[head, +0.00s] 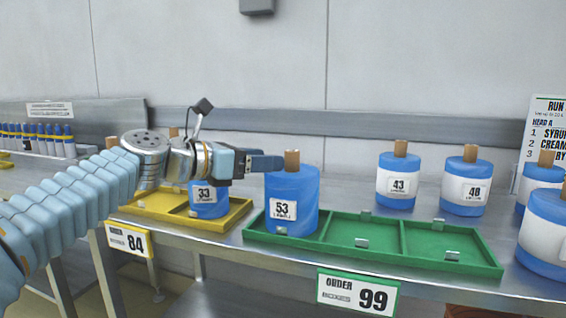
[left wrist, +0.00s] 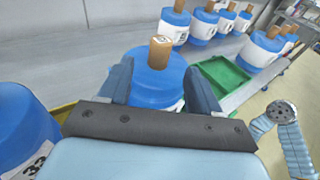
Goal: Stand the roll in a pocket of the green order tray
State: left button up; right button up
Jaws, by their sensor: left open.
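The blue roll labelled 53 (head: 291,200), with a white label and a brown core on top, stands upright in the left pocket of the green order tray (head: 402,262). My left gripper (head: 270,162) is at the roll's upper left side in the head view. In the left wrist view its open fingers (left wrist: 158,78) lie on either side of the roll (left wrist: 150,82); whether they touch it cannot be told. The middle and right pockets of the green tray are empty. My right gripper is not seen.
A yellow tray (head: 157,214) on the left holds roll 33 (head: 208,201), close beside the green tray. Rolls 43 (head: 397,183) and 48 (head: 466,187) stand behind the green tray. More rolls stand at the right edge. Sign 99 (head: 357,293) hangs in front.

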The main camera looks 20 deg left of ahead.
pick_arm(q)
jog(key=v, duration=0.4)
jog(key=shift+s, duration=0.1)
